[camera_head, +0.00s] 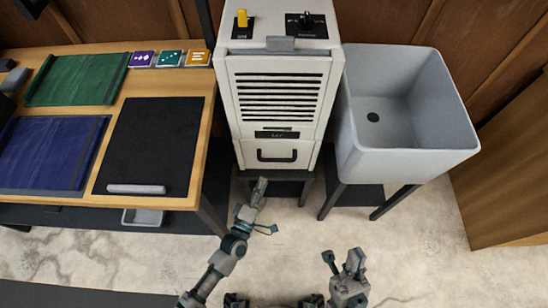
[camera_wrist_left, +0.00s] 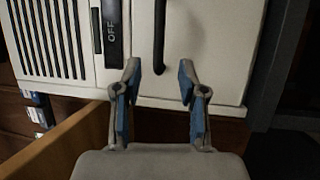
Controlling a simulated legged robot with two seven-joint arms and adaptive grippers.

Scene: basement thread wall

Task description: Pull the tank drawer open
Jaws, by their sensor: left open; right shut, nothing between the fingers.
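The tank drawer (camera_head: 250,153) is the white front at the bottom of the white cabinet, with a dark bar handle (camera_head: 277,157). It looks flush with the cabinet. My left gripper (camera_head: 266,208) is open, in front of and below the drawer. In the left wrist view the drawer front (camera_wrist_left: 215,45) and handle (camera_wrist_left: 160,38) appear turned sideways. The handle's near end shows between the open fingertips of my left gripper (camera_wrist_left: 158,75); I cannot tell the depth gap. My right gripper (camera_head: 344,260) is shut and empty, lower right over the floor.
The white cabinet (camera_head: 230,95) has vents and a panel reading OFF (camera_wrist_left: 112,32). A grey sink (camera_head: 410,165) stands to its right. A wooden table (camera_head: 212,100) with green, blue and black mats is on the left. The floor in front of the cabinet is clear.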

